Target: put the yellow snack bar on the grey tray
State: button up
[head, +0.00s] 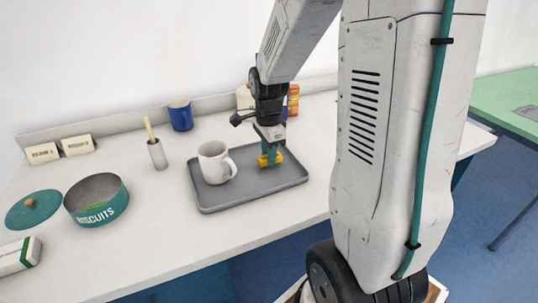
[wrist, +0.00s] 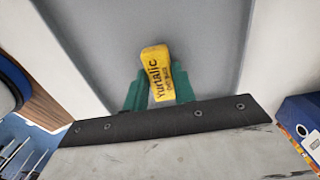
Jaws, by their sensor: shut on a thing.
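The yellow snack bar (wrist: 157,73) is between the green fingers of my gripper (wrist: 158,90) in the wrist view, its dark lettering visible. In the head view my gripper (head: 269,155) points down over the right part of the grey tray (head: 230,198), shut on the yellow snack bar (head: 271,159). The grey tray also fills the background behind the bar in the wrist view (wrist: 210,60). I cannot tell whether the bar touches the tray.
A white mug (head: 214,163) stands on the tray's left part. A biscuit tin (head: 97,200), its lid (head: 33,209), a cup with a stick (head: 157,153) and a blue mug (head: 181,115) stand left and behind. The tray's front is clear.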

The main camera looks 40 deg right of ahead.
jog(key=shift+f, duration=0.4)
jog(key=shift+f, duration=0.15)
jog(key=o, duration=0.9)
jog(key=shift+o, duration=0.2)
notch_tip(320, 180, up, 12)
jog(key=s+a+r+n, duration=0.2)
jog(key=s+a+n, duration=0.5)
jog(key=s+n, duration=0.3)
jog(key=s+a+r+n+t, duration=0.1)
jog(key=s+a+r+n, duration=0.1)
jog(key=s+a+n, duration=0.5)
jog(key=shift+s+a+n, duration=0.25)
jog(key=shift+s+n, duration=1.1)
jog(key=shift+n, duration=0.75)
